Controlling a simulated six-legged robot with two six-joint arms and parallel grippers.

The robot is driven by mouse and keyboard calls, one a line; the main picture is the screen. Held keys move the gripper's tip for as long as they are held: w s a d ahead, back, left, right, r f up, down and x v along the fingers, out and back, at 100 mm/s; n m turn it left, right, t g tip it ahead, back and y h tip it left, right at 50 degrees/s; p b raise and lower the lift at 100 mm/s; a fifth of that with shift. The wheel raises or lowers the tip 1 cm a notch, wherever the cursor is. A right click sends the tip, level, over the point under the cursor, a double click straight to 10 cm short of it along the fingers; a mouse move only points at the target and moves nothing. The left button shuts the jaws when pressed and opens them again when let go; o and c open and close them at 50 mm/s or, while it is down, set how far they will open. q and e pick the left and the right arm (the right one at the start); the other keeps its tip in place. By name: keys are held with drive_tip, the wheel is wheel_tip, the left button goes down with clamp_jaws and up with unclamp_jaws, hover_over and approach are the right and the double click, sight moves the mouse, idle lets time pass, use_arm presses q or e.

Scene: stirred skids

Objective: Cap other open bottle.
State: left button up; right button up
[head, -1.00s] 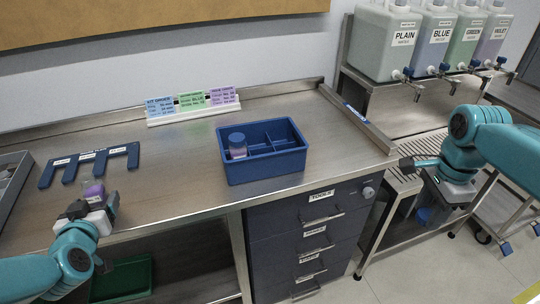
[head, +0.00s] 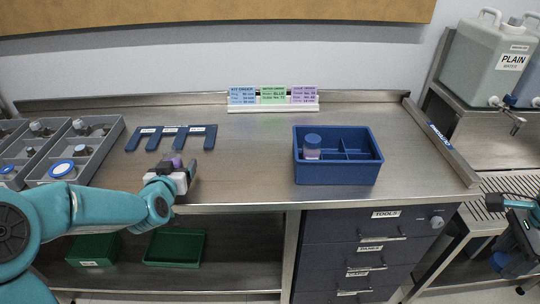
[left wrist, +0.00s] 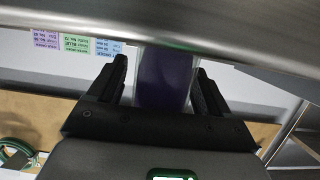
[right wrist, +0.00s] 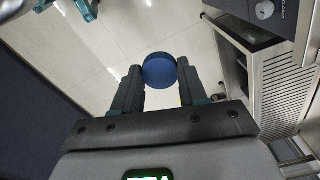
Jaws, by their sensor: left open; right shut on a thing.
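A small bottle with purple contents (head: 178,161) stands near the front edge of the bench, and no cap shows on it. My left gripper (head: 181,174) is open, with its fingers on either side of this bottle; the left wrist view shows the purple bottle (left wrist: 165,80) between them. My right gripper (right wrist: 160,78) is shut on a round blue cap (right wrist: 160,70) and holds it above the floor. In the head view the cap (head: 498,262) is low at the right edge. A blue-capped bottle (head: 312,147) stands in the left part of the blue caddy (head: 337,175).
A grey divided tray (head: 105,152) with several small parts lies at the left. A blue slotted rack (head: 172,131) and label cards (head: 272,108) are behind. A drawer unit (head: 365,250) and a water jug (head: 490,58) are at the right. The bench before the caddy is clear.

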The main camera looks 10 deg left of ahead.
use_arm(q)
drive_tip(key=c, duration=1.1)
